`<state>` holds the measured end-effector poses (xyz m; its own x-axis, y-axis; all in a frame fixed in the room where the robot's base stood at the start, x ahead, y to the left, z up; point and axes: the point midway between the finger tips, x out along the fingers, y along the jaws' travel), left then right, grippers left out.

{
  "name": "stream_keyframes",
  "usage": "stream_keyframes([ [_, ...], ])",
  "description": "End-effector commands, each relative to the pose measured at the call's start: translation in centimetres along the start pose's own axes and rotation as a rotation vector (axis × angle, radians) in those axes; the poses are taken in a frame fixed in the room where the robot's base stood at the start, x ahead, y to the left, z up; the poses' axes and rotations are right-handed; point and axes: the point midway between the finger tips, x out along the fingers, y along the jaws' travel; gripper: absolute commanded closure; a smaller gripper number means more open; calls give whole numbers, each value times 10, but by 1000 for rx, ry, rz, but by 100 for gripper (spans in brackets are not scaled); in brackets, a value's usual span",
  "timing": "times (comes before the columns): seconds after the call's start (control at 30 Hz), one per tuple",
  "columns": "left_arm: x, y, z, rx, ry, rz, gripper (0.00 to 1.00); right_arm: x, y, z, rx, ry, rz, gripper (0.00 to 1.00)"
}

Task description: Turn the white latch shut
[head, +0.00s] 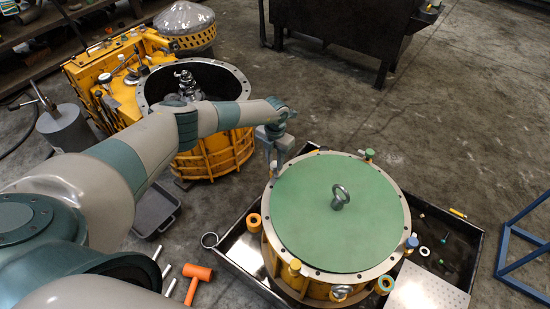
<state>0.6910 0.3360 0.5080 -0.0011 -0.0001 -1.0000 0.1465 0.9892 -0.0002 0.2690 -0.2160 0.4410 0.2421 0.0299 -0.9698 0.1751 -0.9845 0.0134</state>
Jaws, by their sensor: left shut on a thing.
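My left arm reaches in from the left, and its gripper (275,160) is at the upper-left rim of the round yellow housing (285,281) with the green lid (335,235). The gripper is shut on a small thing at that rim. The fingers hide it almost wholly, so I cannot make out the white latch itself or its angle. Other fittings on the rim show in colour: a green one (368,154), a blue one (411,242) and a yellow one (295,266). A metal lifting eye (340,196) stands on the lid. My right gripper is not in view.
The housing stands in a dark tray (462,278) holding small loose parts and a perforated plate (427,290). An open yellow housing (217,160) stands behind my left arm. An orange mallet (198,273) lies at the lower left. A blue frame (522,250) is at the right; the floor between is clear.

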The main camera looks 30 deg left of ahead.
Motion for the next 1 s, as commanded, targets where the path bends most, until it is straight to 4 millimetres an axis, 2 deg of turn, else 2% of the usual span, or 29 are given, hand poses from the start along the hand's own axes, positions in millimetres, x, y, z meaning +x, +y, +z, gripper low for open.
stream_keyframes([
  [0.27, -4, 0, 1, -263, -2, 0, 96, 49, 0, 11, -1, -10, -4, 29],
  [0.6, -4, 1, 1, -574, -2, -1, 96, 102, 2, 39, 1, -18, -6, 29],
  [0.8, -3, 1, 1, -708, -3, -1, 96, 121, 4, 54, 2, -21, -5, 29],
  [1.0, -2, 2, 1, -785, -3, 0, 96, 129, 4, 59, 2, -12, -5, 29],
])
